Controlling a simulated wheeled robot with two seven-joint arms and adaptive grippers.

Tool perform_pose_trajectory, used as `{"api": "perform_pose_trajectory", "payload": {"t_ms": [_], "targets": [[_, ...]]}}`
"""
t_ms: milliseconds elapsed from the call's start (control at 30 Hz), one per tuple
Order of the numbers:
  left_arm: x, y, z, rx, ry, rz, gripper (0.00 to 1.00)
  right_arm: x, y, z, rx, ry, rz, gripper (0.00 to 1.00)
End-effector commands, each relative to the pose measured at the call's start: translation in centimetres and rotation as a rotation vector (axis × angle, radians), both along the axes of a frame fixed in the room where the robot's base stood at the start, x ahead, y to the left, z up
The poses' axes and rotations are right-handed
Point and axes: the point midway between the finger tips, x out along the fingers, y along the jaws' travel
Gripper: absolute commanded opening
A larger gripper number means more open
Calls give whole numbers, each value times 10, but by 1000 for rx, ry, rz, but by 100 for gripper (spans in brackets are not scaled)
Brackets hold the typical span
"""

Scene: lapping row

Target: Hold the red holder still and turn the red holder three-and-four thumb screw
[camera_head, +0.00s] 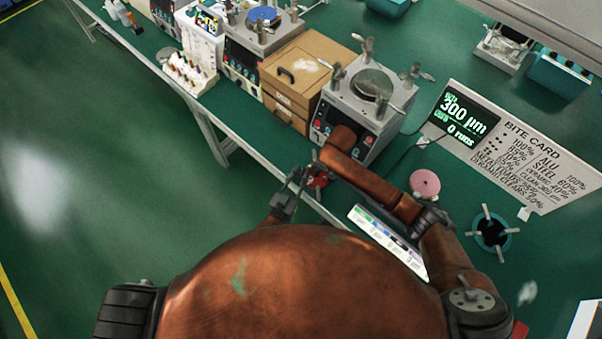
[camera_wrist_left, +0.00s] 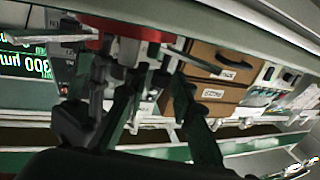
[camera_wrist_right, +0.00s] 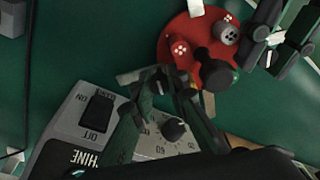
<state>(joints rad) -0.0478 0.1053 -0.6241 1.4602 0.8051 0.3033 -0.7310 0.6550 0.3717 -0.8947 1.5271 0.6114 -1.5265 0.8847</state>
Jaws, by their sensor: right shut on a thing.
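The red holder (camera_head: 317,179) is held out in front of the bench edge, with small grey thumb screws around its rim. In the right wrist view the red holder (camera_wrist_right: 177,40) shows its round face and a black knob. My right gripper (camera_wrist_right: 163,82) is shut at its rim on what looks like a grey thumb screw (camera_wrist_right: 132,75); the exact contact is partly hidden. My left gripper (camera_head: 287,196) is close beside the holder. In the left wrist view its fingers (camera_wrist_left: 142,75) stand apart below the red holder (camera_wrist_left: 130,28), with a thin grey screw (camera_wrist_left: 172,52) near them.
A white strip card (camera_head: 388,243) lies near the front edge. Open floor lies to the left.

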Motion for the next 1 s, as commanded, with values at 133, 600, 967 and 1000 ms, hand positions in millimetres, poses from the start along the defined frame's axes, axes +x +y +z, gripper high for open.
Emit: {"api": "perform_pose_trajectory", "payload": {"t_ms": [133, 600, 967, 1000], "targets": [[-10, 4, -1, 1, 2, 0, 22, 1, -1, 0, -1, -1, -1, 0], [-92, 39, -1, 1, 3, 0, 22, 1, -2, 0, -1, -2, -2, 0], [-111, 46, 0, 0, -1, -1, 22, 1, -1, 1, -2, -2, -1, 0], [-111, 46, 0, 0, -1, -1, 22, 1, -1, 1, -2, -2, -1, 0]]}}
